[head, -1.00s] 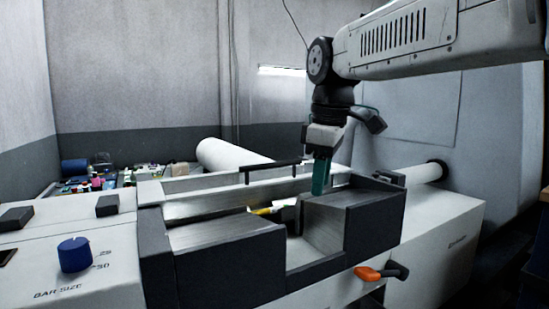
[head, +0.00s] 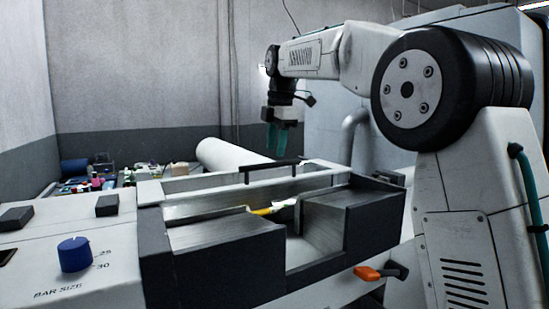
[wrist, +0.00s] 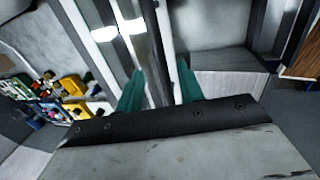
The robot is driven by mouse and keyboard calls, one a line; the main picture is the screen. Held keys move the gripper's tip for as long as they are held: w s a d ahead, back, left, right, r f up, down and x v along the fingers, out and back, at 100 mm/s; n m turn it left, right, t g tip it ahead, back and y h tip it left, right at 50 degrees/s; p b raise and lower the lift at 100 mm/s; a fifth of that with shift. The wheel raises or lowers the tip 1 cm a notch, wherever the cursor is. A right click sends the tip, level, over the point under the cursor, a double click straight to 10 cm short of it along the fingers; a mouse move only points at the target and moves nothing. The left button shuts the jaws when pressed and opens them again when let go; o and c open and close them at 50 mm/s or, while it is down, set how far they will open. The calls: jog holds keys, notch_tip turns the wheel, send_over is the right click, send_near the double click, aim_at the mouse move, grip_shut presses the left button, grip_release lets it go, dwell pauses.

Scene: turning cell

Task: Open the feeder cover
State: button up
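The feeder (head: 215,235) is a white and dark grey machine with an open-topped trough at its front. A black bar handle (head: 270,168) stands at the back of the trough, on a pale panel that looks like the feeder cover (head: 215,187). I cannot tell how far the cover is open. My gripper (head: 277,137) points down in the air above and behind the handle, apart from it. In the wrist view its two teal fingers (wrist: 158,85) are spread with nothing clearly between them.
A blue bar-size knob (head: 75,254) sits on the left panel. An orange-ended lever (head: 368,273) sticks out at the front right. A large white cylinder (head: 225,155) lies behind the feeder. Several small coloured items (head: 95,182) lie at the back left.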

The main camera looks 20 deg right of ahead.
aim_at(274, 163)
jog(key=shift+w+a+f, duration=0.1)
jog(key=shift+w+f, duration=0.1)
jog(key=shift+f, duration=0.85)
jog(key=shift+w+f, duration=0.2)
jog(key=shift+f, duration=0.85)
